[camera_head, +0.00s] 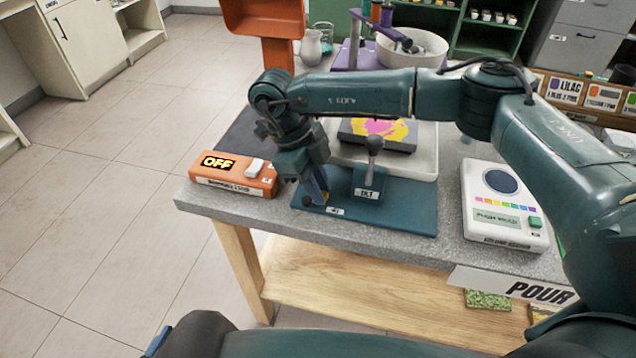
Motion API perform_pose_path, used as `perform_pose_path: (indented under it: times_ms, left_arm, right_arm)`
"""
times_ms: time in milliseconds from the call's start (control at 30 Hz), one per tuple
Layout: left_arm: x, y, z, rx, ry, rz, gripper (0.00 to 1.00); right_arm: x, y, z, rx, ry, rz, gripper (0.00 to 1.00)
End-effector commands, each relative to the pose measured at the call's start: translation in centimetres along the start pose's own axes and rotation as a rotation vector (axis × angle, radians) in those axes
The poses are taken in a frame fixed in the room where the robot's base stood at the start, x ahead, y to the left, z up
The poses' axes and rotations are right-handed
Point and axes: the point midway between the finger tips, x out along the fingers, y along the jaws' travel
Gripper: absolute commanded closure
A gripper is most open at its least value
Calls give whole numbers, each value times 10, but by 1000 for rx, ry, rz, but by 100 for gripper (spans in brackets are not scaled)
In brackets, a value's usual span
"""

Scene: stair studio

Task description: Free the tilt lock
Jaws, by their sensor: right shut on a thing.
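My right gripper (316,192) points down at the left end of a blue base plate (410,218) on the grey table. It is shut on a small part there, which looks like the tilt lock; the fingers hide most of it. A small white label sits on the plate's front edge beside it. To the right, a blue block marked TILT carries an upright grey lever (374,160) with a ball knob, apart from the gripper. Behind it a dark slab (350,132) with a pink and yellow paint pattern sits over a white tray (425,160). My left gripper is not in view.
An orange box (232,178) reading OFF stands left of the gripper. A white scale-like device (500,210) stands to the right. An orange stand (275,30), purple stand, bowl and pitcher are behind.

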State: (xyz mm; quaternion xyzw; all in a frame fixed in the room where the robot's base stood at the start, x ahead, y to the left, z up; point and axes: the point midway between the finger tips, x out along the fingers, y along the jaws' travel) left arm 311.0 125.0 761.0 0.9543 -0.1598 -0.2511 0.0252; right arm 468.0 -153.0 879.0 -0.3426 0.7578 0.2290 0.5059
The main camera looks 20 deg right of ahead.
Motion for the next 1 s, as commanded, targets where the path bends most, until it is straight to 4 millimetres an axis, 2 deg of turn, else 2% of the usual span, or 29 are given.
perform_pose_path:
  times_ms: [500,533,600,767,1000]
  left_arm:
    - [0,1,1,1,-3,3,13]
    - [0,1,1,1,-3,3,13]
    - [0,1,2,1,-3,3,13]
    - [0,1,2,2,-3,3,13]
    - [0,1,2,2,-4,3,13]
  right_arm:
    - [0,0,0,19,-1,7,100]
    - [0,0,0,19,-1,7,79]
    - [0,0,0,19,-1,7,73]
    - [0,0,0,18,-1,7,60]
    - [-1,0,0,18,-1,7,59]
